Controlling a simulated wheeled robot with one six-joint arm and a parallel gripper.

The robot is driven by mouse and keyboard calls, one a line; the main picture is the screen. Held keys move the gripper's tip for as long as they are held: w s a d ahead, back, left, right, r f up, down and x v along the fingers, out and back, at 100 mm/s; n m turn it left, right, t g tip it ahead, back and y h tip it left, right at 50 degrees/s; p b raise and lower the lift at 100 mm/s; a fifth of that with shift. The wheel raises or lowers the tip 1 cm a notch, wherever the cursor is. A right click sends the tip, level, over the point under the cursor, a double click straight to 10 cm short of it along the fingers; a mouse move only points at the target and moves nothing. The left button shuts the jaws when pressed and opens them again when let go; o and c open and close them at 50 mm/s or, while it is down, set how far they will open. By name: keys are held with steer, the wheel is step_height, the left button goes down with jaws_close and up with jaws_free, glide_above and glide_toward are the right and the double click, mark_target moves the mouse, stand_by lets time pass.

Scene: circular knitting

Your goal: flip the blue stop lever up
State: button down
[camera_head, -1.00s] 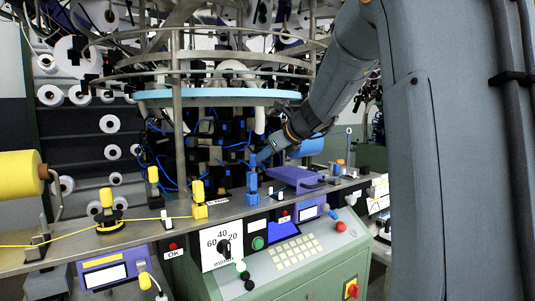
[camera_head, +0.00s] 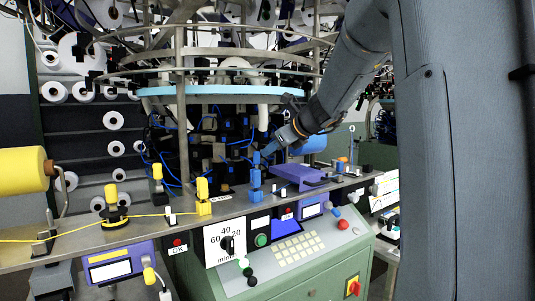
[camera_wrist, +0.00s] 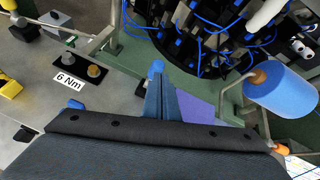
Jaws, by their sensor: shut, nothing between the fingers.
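The blue stop lever (camera_head: 256,184) stands on the grey rail of the machine, a blue block with a narrower upright blue part above it. My gripper (camera_head: 266,152) is shut and empty. It reaches down from the right, close to the top of the lever; I cannot tell whether they touch. In the wrist view the shut fingers (camera_wrist: 160,95) point away over the rail. A rounded blue piece shows just beyond their tips and a smaller blue piece to their left; I cannot tell which belongs to the lever.
A purple box (camera_head: 298,177) stands just right of the lever. A yellow post (camera_head: 203,197) stands to its left. Behind are blue cables and the machine's core. A blue spool (camera_wrist: 283,95) is at the right. A control panel (camera_head: 290,250) lies below the rail.

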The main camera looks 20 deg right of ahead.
steer(key=s+d+r+b, duration=0.1)
steer(key=s+d+r, duration=0.2)
steer(key=r, duration=0.6)
steer(key=shift+s, duration=0.4)
steer(key=shift+a, duration=0.1)
